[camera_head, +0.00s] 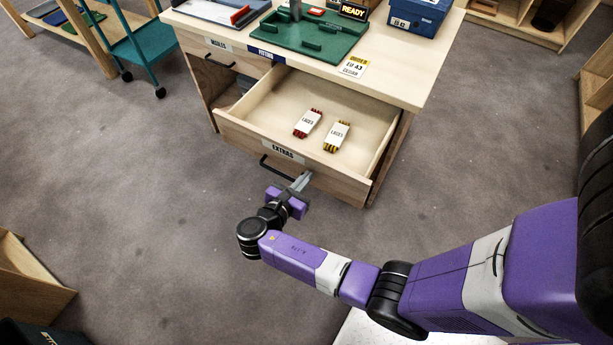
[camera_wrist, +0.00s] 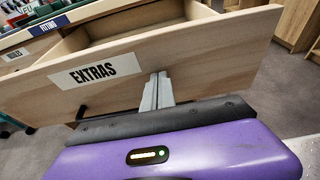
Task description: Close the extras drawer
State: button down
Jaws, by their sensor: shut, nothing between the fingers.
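The extras drawer (camera_head: 262,143) is pulled out from the wooden desk, and its front carries an "EXTRAS" label. It holds two bundles of laces, one red (camera_head: 308,123) and one yellow (camera_head: 337,136). The drawer's dark handle (camera_head: 268,168) is on its front, left of my fingers. My gripper (camera_head: 302,180) is shut and empty, with its fingertips at the drawer front. In the wrist view, my gripper (camera_wrist: 158,78) points at the drawer front (camera_wrist: 190,55), right of the label. I cannot tell whether the tips touch the wood.
The desk top (camera_head: 395,75) carries a green tray (camera_head: 305,40), a "READY" sign (camera_head: 353,11) and a blue box (camera_head: 415,15). A closed insoles drawer (camera_head: 215,60) is at the left. A teal cart (camera_head: 140,45) stands further left. The floor before the desk is clear.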

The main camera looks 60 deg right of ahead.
jog(key=shift+d, duration=0.3)
jog(key=b, duration=0.5)
send_over(353, 118)
jog(key=a, duration=0.1)
jog(key=shift+s+a, duration=0.15)
jog(key=shift+a, duration=0.05)
jog(key=shift+d+b, duration=0.4)
jog(key=shift+d, duration=0.15)
jog(key=shift+d+r, duration=0.15)
jog(key=shift+r, duration=0.05)
jog(key=shift+d, duration=0.15)
jog(key=shift+r, duration=0.1)
jog(key=shift+a, duration=0.25)
jog(key=p+v, duration=0.1)
jog(key=v, duration=0.3)
jog(key=f+p+v, duration=0.1)
jog(key=v, duration=0.4)
jog(key=p+v, duration=0.1)
jog(key=v, duration=0.3)
jog(key=shift+a+f, duration=0.2)
jog(key=shift+a, duration=0.55)
